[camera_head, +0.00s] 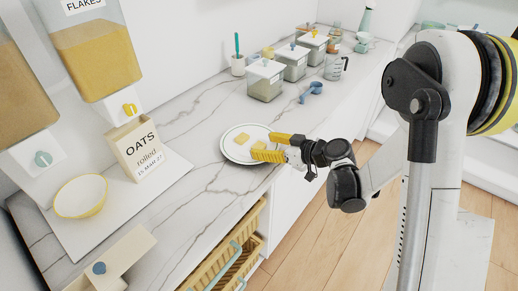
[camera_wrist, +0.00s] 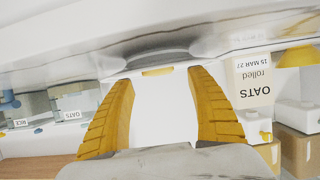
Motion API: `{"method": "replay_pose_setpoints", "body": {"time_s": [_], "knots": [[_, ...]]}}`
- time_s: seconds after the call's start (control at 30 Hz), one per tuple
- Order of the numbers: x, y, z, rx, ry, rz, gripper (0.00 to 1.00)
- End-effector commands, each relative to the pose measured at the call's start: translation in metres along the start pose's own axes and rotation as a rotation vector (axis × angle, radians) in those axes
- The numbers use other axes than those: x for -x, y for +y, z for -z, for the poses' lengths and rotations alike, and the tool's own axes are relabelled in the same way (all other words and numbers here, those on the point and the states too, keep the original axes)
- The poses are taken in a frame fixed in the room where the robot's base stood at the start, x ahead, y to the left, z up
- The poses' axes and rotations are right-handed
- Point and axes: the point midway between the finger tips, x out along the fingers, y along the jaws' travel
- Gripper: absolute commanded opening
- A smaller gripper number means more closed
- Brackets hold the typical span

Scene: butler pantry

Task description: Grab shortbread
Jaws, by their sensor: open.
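A round white plate (camera_head: 229,151) with a dark rim line lies on the marble counter. A yellow shortbread piece (camera_head: 243,138) lies on it, and another yellow bit shows between my fingers, partly hidden. My gripper (camera_head: 263,146) has yellow ribbed fingers, open, reaching over the right side of the plate from the right. In the wrist view my gripper (camera_wrist: 160,80) shows its two fingers wide apart, with a small yellow edge (camera_wrist: 157,71) between and beyond the tips, likely shortbread. I cannot tell whether the fingers touch it.
An oats box (camera_head: 134,150) and a yellow-rimmed bowl (camera_head: 81,196) stand at left under the cereal dispensers (camera_head: 95,55). Lidded canisters (camera_head: 265,82), a blue scoop (camera_head: 312,88) and a measuring jug (camera_head: 335,67) stand behind. A wicker basket (camera_head: 215,262) sits below the counter edge. Marble around the plate is clear.

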Motion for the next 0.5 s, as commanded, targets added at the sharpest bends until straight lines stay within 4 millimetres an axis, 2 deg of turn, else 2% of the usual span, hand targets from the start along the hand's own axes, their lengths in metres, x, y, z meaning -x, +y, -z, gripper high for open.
{"method": "replay_pose_setpoints", "body": {"time_s": [0.1,0.2,0.43,0.47,0.5], "knots": [[-0.022,0.000,-0.004,0.001,0.000,0.004,0.67],[-0.035,0.000,-0.003,0.000,0.000,0.003,0.67],[-0.038,0.000,-0.002,0.001,-0.002,0.002,0.67],[-0.038,0.000,-0.002,0.001,-0.002,0.002,0.61],[-0.038,0.000,-0.002,0.001,-0.002,0.002,0.51]]}}
